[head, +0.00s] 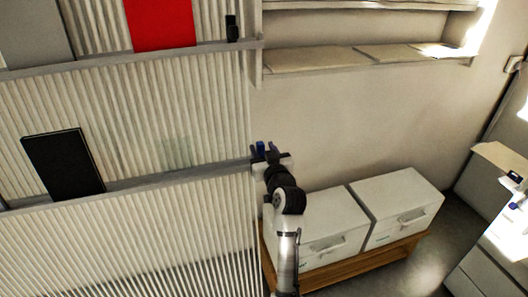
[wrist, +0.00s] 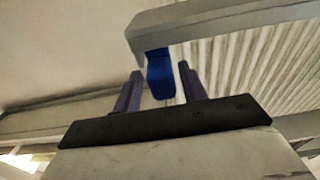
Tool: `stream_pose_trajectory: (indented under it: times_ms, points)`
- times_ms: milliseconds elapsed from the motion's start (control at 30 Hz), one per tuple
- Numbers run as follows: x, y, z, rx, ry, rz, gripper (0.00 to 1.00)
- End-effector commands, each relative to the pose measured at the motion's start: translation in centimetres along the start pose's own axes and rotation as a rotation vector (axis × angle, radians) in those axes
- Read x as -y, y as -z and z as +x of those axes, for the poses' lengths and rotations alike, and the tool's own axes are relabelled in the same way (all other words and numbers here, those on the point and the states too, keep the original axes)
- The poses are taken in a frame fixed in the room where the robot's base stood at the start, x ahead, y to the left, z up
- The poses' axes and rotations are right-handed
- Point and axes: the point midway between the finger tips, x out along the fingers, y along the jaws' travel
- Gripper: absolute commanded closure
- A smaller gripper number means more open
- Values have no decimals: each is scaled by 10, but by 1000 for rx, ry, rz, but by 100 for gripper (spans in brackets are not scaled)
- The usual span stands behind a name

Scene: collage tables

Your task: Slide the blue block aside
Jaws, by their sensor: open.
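The blue block (wrist: 160,75) shows in the wrist view between the two purple fingers of my gripper (wrist: 160,90). The fingers are open, with a gap on each side of the block; whether either one touches it I cannot tell. In the head view the blue block (head: 261,148) is a small patch between the fingertips of my gripper (head: 264,152), at the right end of the middle ledge. The lower part of the block is partly hidden by my gripper in the head view.
A ribbed wall with ledges (head: 130,187) stands on the left, with a black panel (head: 62,163) leaning on the middle ledge. A red panel (head: 160,24) stands on the upper ledge. White boxes (head: 400,207) sit on a wooden bench (head: 350,270) at the right of my arm.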

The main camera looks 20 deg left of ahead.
Motion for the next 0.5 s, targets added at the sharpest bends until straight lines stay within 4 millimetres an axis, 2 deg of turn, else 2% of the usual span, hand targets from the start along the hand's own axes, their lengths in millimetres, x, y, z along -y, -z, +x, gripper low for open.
stream_pose_trajectory:
  times_ms: [133,233,500]
  points:
    - [0,-1,-7,-1,0,0,58]
    - [-1,-3,-22,-1,-2,0,58]
    - [-1,-3,-84,-1,-3,0,58]
